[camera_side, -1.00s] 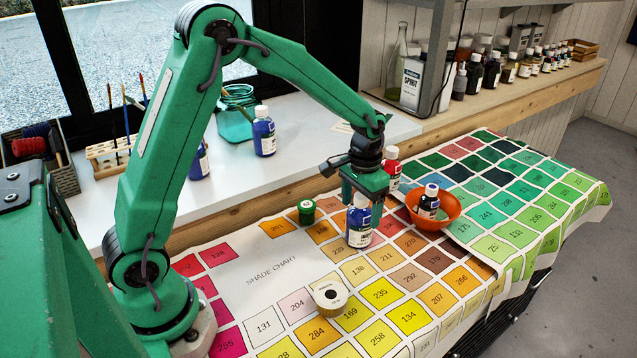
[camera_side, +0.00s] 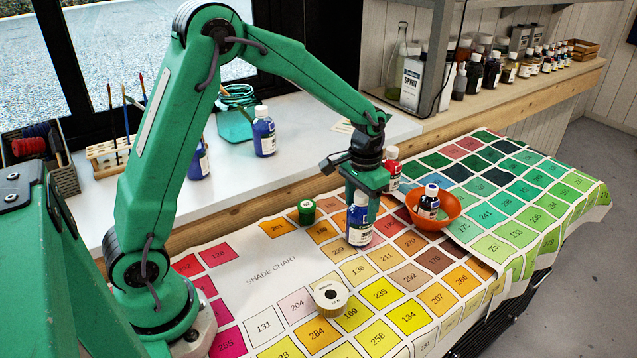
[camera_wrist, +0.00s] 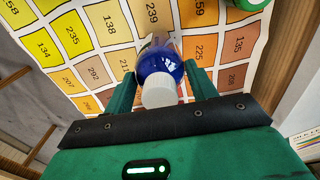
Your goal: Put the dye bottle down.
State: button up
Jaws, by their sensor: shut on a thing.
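A blue dye bottle (camera_side: 359,222) with a white label stands upright on the shade chart (camera_side: 262,284), or just above it; I cannot tell which. My gripper (camera_side: 362,203) points down over it and is shut on its upper part. In the wrist view the bottle's white cap and blue shoulder (camera_wrist: 160,72) sit between the two green fingers of my gripper (camera_wrist: 158,88). The bottle's lower part is mostly hidden there behind its own cap and shoulder.
An orange bowl (camera_side: 447,211) holding a small dark-blue bottle (camera_side: 429,203) stands close on the right. A red bottle (camera_side: 391,165) is just behind. A green pot (camera_side: 306,211) is to the left and a cream round object (camera_side: 330,295) in front. Clear chart lies front left.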

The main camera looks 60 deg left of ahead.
jog(key=shift+r, duration=0.45)
jog(key=r, duration=0.3)
jog(key=shift+s+d+r, duration=0.1)
jog(key=shift+s+d, duration=0.05)
jog(key=shift+d, duration=0.2)
jog(key=s+d+r, duration=0.5)
jog(key=d+r, duration=0.1)
jog(key=d, duration=0.3)
jog(key=shift+s+d+r, duration=0.15)
jog(key=shift+s+r, duration=0.05)
jog(key=shift+s, duration=0.15)
send_near(363, 196)
jog(key=s, duration=0.1)
jog(key=s+f, duration=0.2)
jog(key=s, duration=0.1)
jog(key=shift+s+a, duration=0.1)
jog(key=shift+a, duration=0.3)
jog(key=shift+a, duration=0.1)
jog(key=s+a+r+n, duration=0.3)
jog(key=a+n, duration=0.3)
jog(key=a, duration=0.3)
jog(key=s+a+r+n, duration=0.2)
jog(key=a+n, duration=0.4)
jog(key=a, duration=0.4)
jog(key=s+a+r+n, duration=0.3)
jog(key=a+n, duration=0.3)
jog(key=a, duration=0.4)
jog(key=shift+s+r, duration=0.35)
jog(key=shift+r, duration=0.25)
